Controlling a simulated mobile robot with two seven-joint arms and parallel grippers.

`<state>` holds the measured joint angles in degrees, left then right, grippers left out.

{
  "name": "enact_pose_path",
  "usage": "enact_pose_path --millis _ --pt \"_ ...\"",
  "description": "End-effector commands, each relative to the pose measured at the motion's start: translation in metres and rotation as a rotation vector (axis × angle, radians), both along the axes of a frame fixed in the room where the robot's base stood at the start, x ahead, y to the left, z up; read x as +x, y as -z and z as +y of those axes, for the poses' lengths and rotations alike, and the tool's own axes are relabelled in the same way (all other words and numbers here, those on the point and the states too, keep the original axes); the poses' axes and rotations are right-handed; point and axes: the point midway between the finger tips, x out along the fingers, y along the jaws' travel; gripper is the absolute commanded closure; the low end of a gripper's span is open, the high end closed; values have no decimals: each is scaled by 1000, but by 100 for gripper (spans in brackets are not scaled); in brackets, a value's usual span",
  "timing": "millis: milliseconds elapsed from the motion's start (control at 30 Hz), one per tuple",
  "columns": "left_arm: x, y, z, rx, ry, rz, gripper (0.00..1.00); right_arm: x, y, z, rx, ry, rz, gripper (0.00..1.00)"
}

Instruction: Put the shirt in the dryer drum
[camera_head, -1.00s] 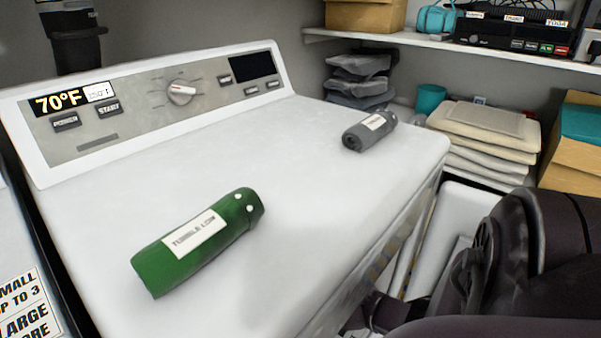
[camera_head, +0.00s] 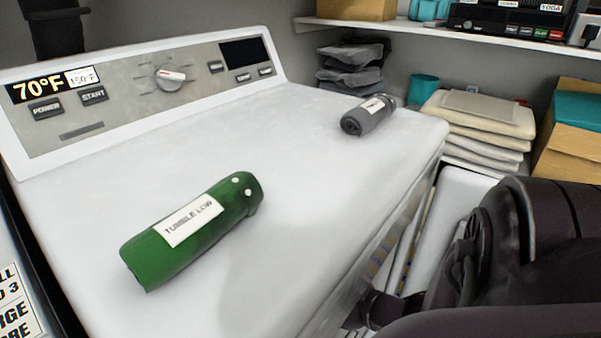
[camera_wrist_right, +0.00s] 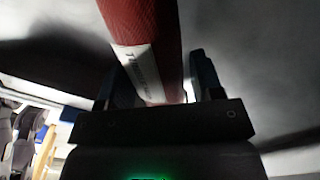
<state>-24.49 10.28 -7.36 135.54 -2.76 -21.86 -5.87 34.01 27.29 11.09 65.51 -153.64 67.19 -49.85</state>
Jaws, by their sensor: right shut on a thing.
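A red rolled cloth (camera_wrist_right: 140,25) with a white label fills the top middle of the right wrist view. My right gripper (camera_wrist_right: 157,80) is shut on it, with a dark finger on each side. The label's words are too blurred to read. The white dryer (camera_head: 300,190) stands in the head view, with its control panel (camera_head: 150,85) at the back. The drum opening is not visible in the head view. Pale, blurred surfaces surround the held roll; I cannot tell whether it is inside the drum. My left gripper is not in view.
A green roll (camera_head: 190,232) labelled "TUMBLE LOW" and a grey roll (camera_head: 367,115) lie on the dryer top. Folded beige cloths (camera_head: 480,115), a teal cup (camera_head: 423,88) and dark folded cloths (camera_head: 350,65) are behind at right. My dark arm covers the lower right.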

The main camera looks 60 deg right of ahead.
Motion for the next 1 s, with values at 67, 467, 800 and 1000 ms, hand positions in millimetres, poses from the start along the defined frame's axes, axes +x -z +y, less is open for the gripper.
enact_pose_path --millis 67,467,800,1000 --pt "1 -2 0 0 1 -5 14 0 0 0 0 0 -1 67" --pt "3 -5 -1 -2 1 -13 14 0 0 0 1 0 -1 14" --pt "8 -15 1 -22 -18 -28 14 5 -33 -2 -4 -3 -13 14" --pt "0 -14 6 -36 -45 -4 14 4 -66 -2 -3 -2 -12 14"
